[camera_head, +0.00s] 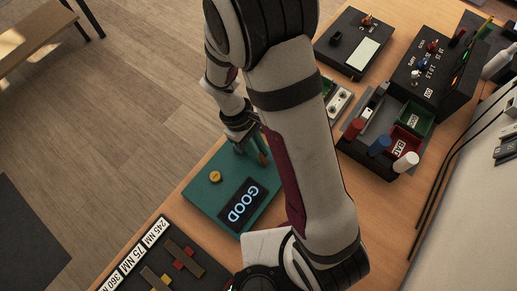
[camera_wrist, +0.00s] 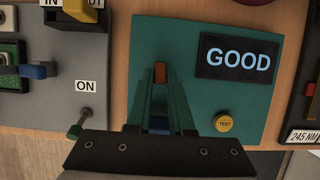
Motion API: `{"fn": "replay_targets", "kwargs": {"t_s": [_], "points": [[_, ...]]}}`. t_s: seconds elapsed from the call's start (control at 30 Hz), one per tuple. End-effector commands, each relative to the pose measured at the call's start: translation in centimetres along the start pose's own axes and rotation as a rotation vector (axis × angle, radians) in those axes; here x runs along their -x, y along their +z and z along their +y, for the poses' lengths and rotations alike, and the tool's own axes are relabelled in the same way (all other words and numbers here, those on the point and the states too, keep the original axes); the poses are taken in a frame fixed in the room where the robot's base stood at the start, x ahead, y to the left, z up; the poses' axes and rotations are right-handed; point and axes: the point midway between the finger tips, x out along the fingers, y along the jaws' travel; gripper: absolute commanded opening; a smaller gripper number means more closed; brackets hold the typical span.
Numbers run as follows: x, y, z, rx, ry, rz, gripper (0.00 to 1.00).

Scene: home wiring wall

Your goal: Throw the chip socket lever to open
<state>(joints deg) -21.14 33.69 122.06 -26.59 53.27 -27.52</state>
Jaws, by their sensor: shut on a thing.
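The teal tester box (camera_head: 205,190) lies on the bench, with a lit display (camera_head: 240,203) reading GOOD. It also shows in the wrist view (camera_wrist: 255,105). The chip socket lever, with an orange-brown tip (camera_wrist: 160,72), stands at the box's upper part in the wrist view. My gripper (camera_wrist: 160,88) is shut on the lever; its two fingers converge just below the tip. A blue part (camera_wrist: 158,124) shows between the fingers, and the rest of the socket is hidden by them. In the head view my gripper (camera_head: 254,143) is over the box's far end, partly behind my arm.
A yellow TEST button (camera_wrist: 223,123) sits right of the gripper. A grey panel with an ON label (camera_wrist: 85,86) and a metal toggle (camera_wrist: 82,118) lies close on the left. Torque tools (camera_head: 160,265) and bins (camera_head: 408,125) flank the box.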

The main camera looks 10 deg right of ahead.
Motion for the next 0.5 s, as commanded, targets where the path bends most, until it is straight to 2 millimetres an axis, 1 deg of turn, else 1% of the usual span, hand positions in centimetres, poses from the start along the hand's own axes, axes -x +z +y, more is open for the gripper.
{"fn": "replay_targets", "kwargs": {"t_s": [0.13,0.33,0.5], "points": [[0.1,0.3,0.0,0.0,-0.002,0.047,0.0],[0.0,1.5,-0.1,-0.004,-0.006,0.271,0.0],[-0.1,2.0,-0.1,-0.003,-0.003,0.383,0.0]]}}
